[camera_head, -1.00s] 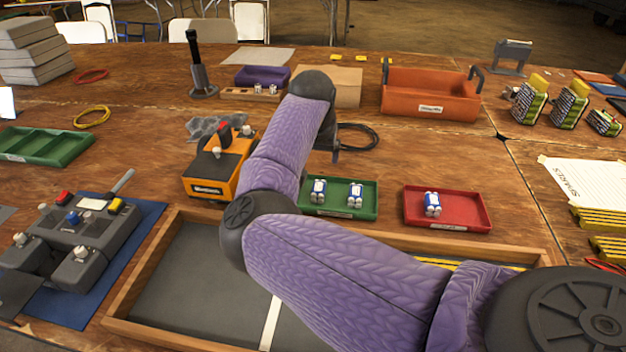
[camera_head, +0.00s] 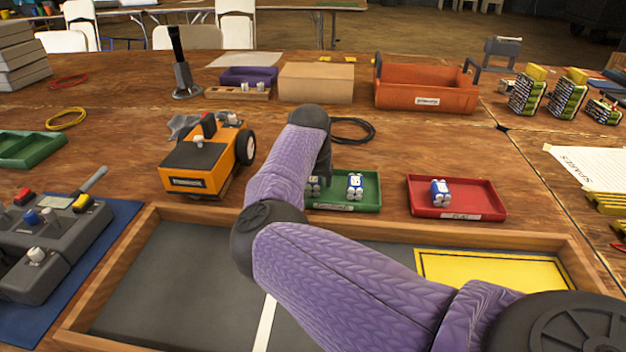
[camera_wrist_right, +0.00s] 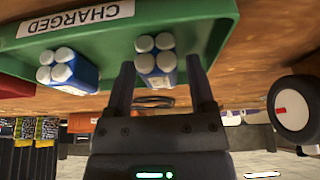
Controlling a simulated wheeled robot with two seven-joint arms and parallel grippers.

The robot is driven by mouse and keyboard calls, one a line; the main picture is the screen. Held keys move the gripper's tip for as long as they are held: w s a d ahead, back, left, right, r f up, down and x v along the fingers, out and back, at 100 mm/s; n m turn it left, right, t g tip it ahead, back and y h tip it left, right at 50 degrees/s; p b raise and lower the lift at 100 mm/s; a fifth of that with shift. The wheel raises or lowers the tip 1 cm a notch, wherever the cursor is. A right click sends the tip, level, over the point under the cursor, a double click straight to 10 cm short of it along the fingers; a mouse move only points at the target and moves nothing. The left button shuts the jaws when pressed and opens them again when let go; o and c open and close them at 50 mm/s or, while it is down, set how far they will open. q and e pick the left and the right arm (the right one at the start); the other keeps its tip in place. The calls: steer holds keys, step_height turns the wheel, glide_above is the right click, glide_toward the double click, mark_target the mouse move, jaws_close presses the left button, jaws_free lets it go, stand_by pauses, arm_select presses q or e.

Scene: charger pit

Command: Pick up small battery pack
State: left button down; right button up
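A green tray (camera_head: 345,205) labelled CHARGED, as the right wrist view (camera_wrist_right: 150,18) shows, holds two small blue-and-white battery packs. The left pack (camera_head: 314,185) is partly hidden by my right gripper (camera_head: 325,172). The right pack (camera_head: 355,184) stands clear. In the right wrist view, upside down, my right gripper (camera_wrist_right: 160,66) is open, with one finger on each side of one pack (camera_wrist_right: 157,70); I cannot tell whether they touch it. The other pack (camera_wrist_right: 68,70) is outside the fingers. A third pack (camera_head: 441,190) sits in a red tray (camera_head: 480,198). My left gripper is out of view.
An orange toy vehicle (camera_head: 195,168) stands left of the green tray. A wooden-framed pit (camera_head: 170,290) with a yellow panel (camera_head: 490,270) lies in front. A control box (camera_head: 45,240) is at left. A cardboard box (camera_head: 316,82) and orange toolbox (camera_head: 425,90) stand behind.

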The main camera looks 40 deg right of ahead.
jaws_close()
